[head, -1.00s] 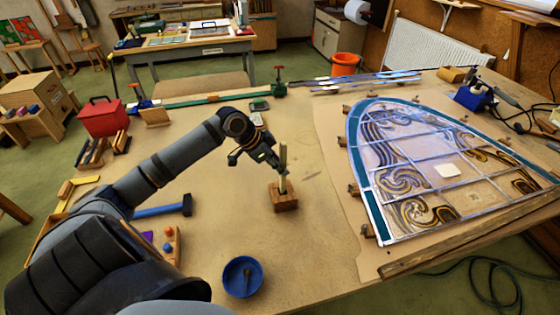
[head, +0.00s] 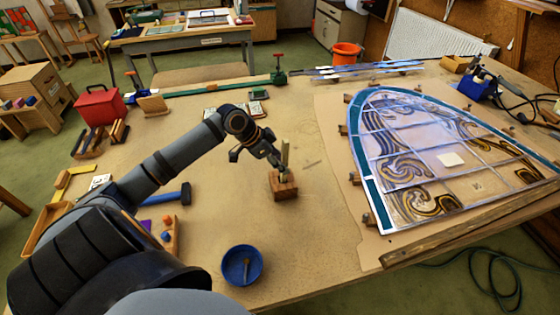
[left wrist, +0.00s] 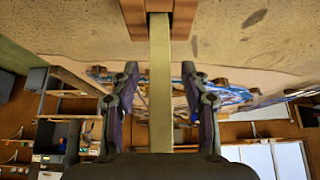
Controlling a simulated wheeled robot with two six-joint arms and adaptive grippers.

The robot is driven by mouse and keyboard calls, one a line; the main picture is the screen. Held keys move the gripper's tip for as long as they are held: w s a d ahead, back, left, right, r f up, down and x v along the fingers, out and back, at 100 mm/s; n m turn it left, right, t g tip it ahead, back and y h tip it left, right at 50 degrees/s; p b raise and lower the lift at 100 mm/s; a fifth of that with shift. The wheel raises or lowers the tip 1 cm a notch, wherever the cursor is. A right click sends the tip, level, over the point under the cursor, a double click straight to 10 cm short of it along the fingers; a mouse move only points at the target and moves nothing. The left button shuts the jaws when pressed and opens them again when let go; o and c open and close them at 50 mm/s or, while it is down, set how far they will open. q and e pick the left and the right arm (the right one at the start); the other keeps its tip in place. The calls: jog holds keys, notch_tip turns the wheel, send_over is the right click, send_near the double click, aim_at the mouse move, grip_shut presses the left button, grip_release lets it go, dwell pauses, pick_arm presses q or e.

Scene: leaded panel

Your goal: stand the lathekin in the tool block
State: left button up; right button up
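The lathekin, a pale flat stick (head: 285,150), stands upright in the small wooden tool block (head: 285,189) on the bench. In the left wrist view the lathekin (left wrist: 160,85) runs up into a slot in the block (left wrist: 133,18). My left gripper (head: 277,160) is low, just above the block and around the lathekin. In the left wrist view its two fingers (left wrist: 160,108) are apart, with a gap on each side of the stick. The lathekin's free end is hidden by the gripper palm. My right gripper is not in view.
A leaded panel (head: 372,197) lies on the right of the bench. A blue bowl (head: 229,267) is at the front and a blue-handled hammer (head: 165,197) is to the left. A red box (head: 100,106) stands farther left. Bare bench surrounds the block.

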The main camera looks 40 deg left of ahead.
aim_at(285, 141)
pick_arm(q)
notch_tip(285, 141, up, 10)
dwell(0.6)
